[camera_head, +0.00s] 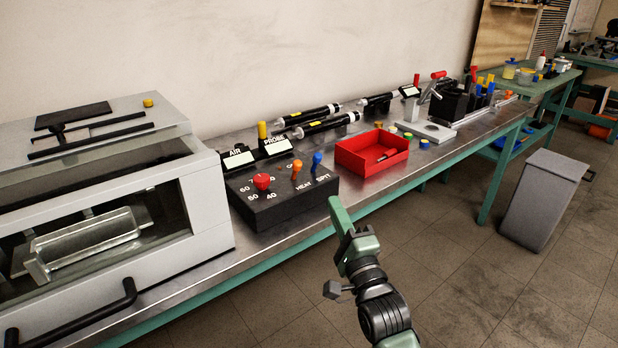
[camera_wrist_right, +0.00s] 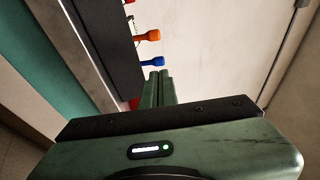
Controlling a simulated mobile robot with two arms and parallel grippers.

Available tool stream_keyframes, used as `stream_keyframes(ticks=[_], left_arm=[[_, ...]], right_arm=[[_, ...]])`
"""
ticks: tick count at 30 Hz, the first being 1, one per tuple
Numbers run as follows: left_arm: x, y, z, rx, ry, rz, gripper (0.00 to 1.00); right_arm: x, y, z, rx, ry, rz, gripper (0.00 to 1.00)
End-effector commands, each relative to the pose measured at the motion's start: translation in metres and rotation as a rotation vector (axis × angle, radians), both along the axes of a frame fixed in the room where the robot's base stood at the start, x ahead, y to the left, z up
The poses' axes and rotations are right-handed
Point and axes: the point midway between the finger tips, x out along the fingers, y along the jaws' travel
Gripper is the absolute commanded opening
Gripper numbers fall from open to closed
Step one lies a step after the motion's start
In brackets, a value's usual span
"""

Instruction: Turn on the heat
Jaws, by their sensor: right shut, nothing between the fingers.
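A black control box (camera_head: 283,200) sits on the metal bench. On it are a red knob (camera_head: 262,181), an orange lever (camera_head: 297,169) above the label HEAT, and a blue lever (camera_head: 317,160) above another label. My right gripper (camera_head: 335,203) is shut and empty, in front of the box's right front corner. In the right wrist view the orange lever (camera_wrist_right: 147,36) and blue lever (camera_wrist_right: 152,62) show beyond the closed fingertips (camera_wrist_right: 158,74), with the blue one nearer to them. The gripper looks apart from both levers. My left gripper is not in view.
A grey chamber with a glass window and black handle (camera_head: 100,312) stands left of the box. A red tray (camera_head: 366,163) stands to its right. AIR (camera_head: 238,158) and PROBE (camera_head: 276,147) displays stand behind it. Floor in front of the bench (camera_head: 480,270) is free.

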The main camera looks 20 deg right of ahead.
Motion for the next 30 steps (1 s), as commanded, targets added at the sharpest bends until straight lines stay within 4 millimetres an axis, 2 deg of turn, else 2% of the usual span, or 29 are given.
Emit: stream_keyframes(ticks=[1,9,12,19,30], left_arm=[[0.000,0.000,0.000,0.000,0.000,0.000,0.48],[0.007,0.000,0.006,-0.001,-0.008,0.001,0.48],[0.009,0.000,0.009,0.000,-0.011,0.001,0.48],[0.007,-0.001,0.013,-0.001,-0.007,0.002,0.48],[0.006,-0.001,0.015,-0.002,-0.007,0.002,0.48]], right_arm=[[0.011,0.000,0.005,-0.002,-0.003,0.000,0.00],[0.066,0.001,0.021,-0.002,-0.001,0.000,0.00],[0.077,0.013,0.025,0.002,-0.001,0.001,0.00],[0.090,0.028,0.031,0.000,0.001,0.000,0.00],[0.091,0.030,0.031,-0.001,0.001,0.001,0.00]])
